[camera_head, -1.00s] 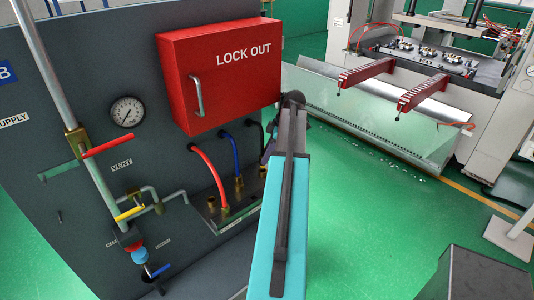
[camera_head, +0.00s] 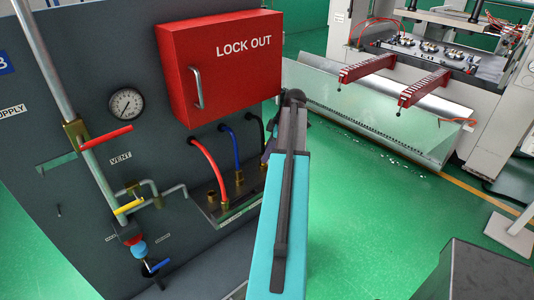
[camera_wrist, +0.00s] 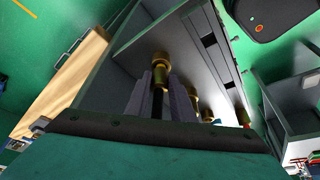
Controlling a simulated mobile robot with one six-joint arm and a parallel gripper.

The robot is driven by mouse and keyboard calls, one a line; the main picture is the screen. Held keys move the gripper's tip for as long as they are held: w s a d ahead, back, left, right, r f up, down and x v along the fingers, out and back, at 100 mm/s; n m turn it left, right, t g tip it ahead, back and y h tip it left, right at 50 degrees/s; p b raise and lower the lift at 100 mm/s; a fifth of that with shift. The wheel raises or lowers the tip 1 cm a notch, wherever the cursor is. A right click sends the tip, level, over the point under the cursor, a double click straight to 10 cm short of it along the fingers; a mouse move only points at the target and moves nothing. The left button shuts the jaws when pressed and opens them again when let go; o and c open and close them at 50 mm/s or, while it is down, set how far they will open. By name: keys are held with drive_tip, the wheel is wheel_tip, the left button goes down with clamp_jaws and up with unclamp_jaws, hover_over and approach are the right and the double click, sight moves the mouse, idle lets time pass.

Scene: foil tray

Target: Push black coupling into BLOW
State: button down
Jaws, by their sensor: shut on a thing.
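My gripper (camera_wrist: 160,90) is shut on the black hose's end, which shows as a dark strip between the two grey fingers in the wrist view. A brass fitting (camera_wrist: 160,66) lies just past the fingertips, in line with them. I cannot tell whether it is the held coupling or the port, or how far anything is seated.
A red hose (camera_head: 205,163) and a blue hose (camera_head: 232,152) run down to brass fittings on the grey manifold (camera_head: 206,211), left of my arm. The red LOCK OUT box (camera_head: 228,75) overhangs close above. Open green floor (camera_head: 370,230) is on the right.

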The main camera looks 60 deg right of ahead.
drive_tip(key=shift+f, duration=0.45)
idle(0.5)
drive_tip(key=c, duration=1.4)
unclamp_jaws()
drive_tip(key=shift+c, duration=0.2)
drive_tip(key=shift+b, duration=0.3)
drive_tip(key=shift+r, duration=0.1)
drive_tip(key=b+v, duration=0.4)
drive_tip(key=v, duration=0.9)
drive_tip(key=shift+r, duration=0.25)
drive_tip(key=shift+s, duration=0.15)
